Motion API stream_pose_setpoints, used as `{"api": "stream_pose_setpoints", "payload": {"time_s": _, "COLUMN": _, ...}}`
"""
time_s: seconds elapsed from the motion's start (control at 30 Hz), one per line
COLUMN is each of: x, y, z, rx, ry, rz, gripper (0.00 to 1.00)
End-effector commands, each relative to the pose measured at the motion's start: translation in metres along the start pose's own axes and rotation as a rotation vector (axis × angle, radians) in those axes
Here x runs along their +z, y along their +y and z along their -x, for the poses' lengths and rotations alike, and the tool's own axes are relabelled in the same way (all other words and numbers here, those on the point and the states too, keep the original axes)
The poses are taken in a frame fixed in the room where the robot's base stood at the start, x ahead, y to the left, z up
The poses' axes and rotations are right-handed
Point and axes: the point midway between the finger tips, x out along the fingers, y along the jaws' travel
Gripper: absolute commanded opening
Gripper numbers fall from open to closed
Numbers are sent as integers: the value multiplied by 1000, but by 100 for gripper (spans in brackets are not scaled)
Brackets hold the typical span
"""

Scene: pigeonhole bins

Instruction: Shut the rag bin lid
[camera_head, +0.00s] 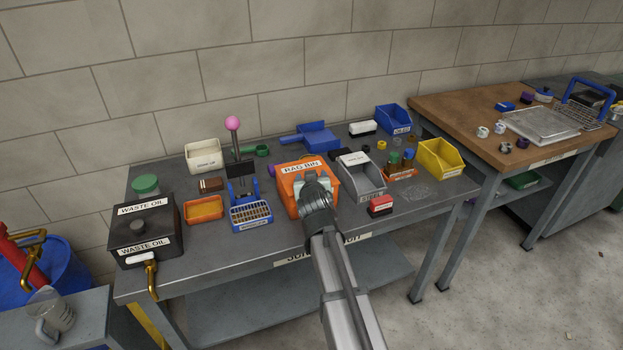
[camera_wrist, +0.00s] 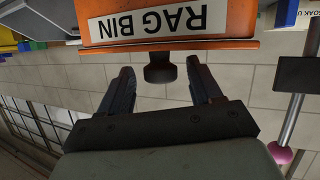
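The orange rag bin (camera_head: 289,197) stands on the bench's front middle, with a white RAG BIN label near its top. My gripper (camera_head: 313,182) is over its front right side and hides part of it. In the wrist view, the label (camera_wrist: 158,19) is upside down on an orange panel with a lipped edge, which I take for the lid (camera_wrist: 245,43). A dark knob (camera_wrist: 160,70) projects from this edge. My gripper (camera_wrist: 160,78) is open, its two dark fingers on either side of the knob with gaps. I cannot tell the lid's exact angle.
A grey bin (camera_head: 363,178) stands close on the right. A blue rack (camera_head: 250,214) and a pole with a pink ball (camera_head: 232,123) are on the left. A small red box (camera_head: 381,205) lies at front right. Bare bench lies front left.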

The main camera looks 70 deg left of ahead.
Motion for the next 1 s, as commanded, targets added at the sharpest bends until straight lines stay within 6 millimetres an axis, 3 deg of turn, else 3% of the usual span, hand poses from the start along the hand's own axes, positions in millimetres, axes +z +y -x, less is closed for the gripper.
{"api": "stream_pose_setpoints", "payload": {"time_s": 0.27, "x": -1, "y": 0, "z": 2, "rx": -1, "ry": 2, "rz": -1, "gripper": 64}}
{"api": "stream_pose_setpoints", "payload": {"time_s": 0.47, "x": 0, "y": 0, "z": 16, "rx": -1, "ry": 3, "rz": -1, "gripper": 64}}
{"api": "stream_pose_setpoints", "payload": {"time_s": 1.0, "x": 1, "y": 0, "z": 112, "rx": -1, "ry": 2, "rz": 0, "gripper": 64}}
